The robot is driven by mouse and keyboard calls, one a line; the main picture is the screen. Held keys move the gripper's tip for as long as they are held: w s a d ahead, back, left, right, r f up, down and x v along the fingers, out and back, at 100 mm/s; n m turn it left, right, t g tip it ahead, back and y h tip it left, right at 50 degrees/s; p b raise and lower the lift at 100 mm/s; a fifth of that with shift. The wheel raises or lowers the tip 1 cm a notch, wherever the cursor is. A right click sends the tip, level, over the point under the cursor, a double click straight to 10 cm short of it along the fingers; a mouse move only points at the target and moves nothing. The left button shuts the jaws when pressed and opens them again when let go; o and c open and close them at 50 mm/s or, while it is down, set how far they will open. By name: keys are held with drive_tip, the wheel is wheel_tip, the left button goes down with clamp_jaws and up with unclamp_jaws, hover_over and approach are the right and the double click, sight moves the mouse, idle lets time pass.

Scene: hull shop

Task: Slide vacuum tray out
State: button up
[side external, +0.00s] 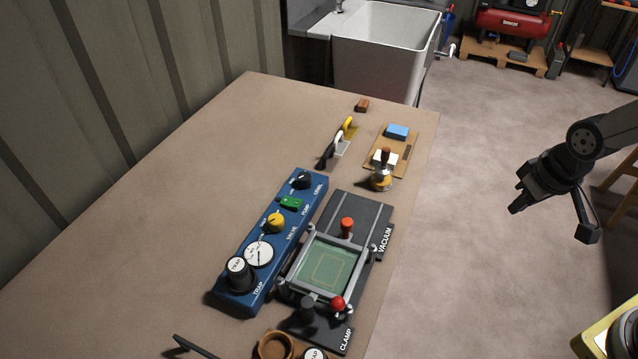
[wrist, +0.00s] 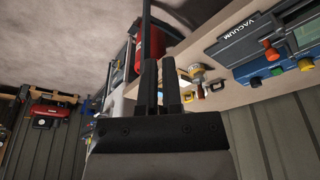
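The vacuum tray unit (side external: 362,212) is a dark plate lettered VACUUM on the bench, with a grey metal frame around a green panel (side external: 326,267). A red knob (side external: 347,226) stands at the frame's far side and another red knob (side external: 337,303) at its near corner, by the CLAMP lettering. In the wrist view part of the VACUUM plate (wrist: 238,38) shows at the upper right. My gripper (side external: 517,204) is in the air right of the bench, well apart from the tray. In the wrist view its two fingers (wrist: 160,62) stand close together with nothing visible between them.
A blue control box (side external: 268,246) with a gauge and knobs sits left of the tray. A small bottle (side external: 381,180) and a board with blocks (side external: 411,152) stand beyond it. Cups (side external: 276,346) sit at the near end. The bench's left side is clear.

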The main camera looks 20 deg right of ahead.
drive_tip(key=o, duration=0.7)
drive_tip(key=shift+w+a, duration=0.15)
drive_tip(key=shift+w, duration=0.1)
drive_tip(key=shift+o, duration=0.4)
drive_tip(key=w+a+g, duration=0.1)
drive_tip(key=w+a, duration=0.8)
drive_tip(key=w, duration=0.1)
drive_tip(key=shift+w+a+f, duration=0.25)
drive_tip(key=shift+a, duration=0.15)
drive_tip(key=g, duration=0.2)
hover_over(347, 221)
wheel_tip(347, 221, down, 4)
drive_tip(key=shift+r, duration=0.25)
drive_tip(key=shift+f, duration=3.9)
clamp_jaws()
